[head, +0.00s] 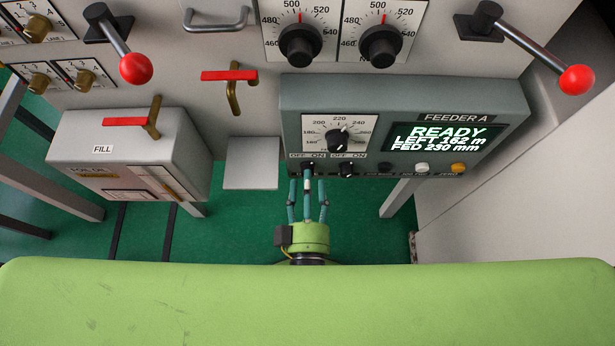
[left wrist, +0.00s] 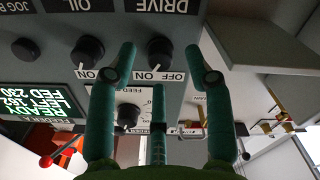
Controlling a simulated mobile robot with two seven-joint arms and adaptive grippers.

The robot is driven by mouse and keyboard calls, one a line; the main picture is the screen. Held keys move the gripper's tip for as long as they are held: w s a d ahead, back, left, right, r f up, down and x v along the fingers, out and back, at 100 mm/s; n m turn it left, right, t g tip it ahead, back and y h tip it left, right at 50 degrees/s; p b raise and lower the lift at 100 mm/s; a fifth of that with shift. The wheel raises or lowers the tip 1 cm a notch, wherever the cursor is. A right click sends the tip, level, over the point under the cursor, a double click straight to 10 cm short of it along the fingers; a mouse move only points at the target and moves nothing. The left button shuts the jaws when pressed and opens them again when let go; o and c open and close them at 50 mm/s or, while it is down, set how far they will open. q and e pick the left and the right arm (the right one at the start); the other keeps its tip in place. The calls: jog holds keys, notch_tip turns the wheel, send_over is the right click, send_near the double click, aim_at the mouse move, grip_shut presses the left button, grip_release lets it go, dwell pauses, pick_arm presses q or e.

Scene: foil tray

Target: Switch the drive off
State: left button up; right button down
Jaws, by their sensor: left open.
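The DRIVE switch is a small black knob on the feeder's front panel, just below an OFF/ON label. In the head view the knob (head: 308,169) is the left one of two. My left gripper (head: 307,184) has green fingers and is open and empty, just in front of the DRIVE knob. In the left wrist view its spread fingers (left wrist: 160,62) frame the knob; contact is not visible. My right gripper is not in view.
The similar OIL knob (head: 347,169) sits close to the right; it also shows in the left wrist view (left wrist: 87,49). A dial (head: 338,140) is above. The display (head: 443,138) reads READY. A grey box (head: 125,150) with a red handle stands left.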

pick_arm(q)
jog(key=shift+w, duration=0.85)
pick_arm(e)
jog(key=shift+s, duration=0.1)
pick_arm(q)
grip_shut()
jog(key=n, duration=0.6)
jog(key=n+b, duration=0.1)
jog(key=n, duration=0.5)
jog(key=shift+s+d, duration=0.1)
jog(key=shift+d, duration=0.1)
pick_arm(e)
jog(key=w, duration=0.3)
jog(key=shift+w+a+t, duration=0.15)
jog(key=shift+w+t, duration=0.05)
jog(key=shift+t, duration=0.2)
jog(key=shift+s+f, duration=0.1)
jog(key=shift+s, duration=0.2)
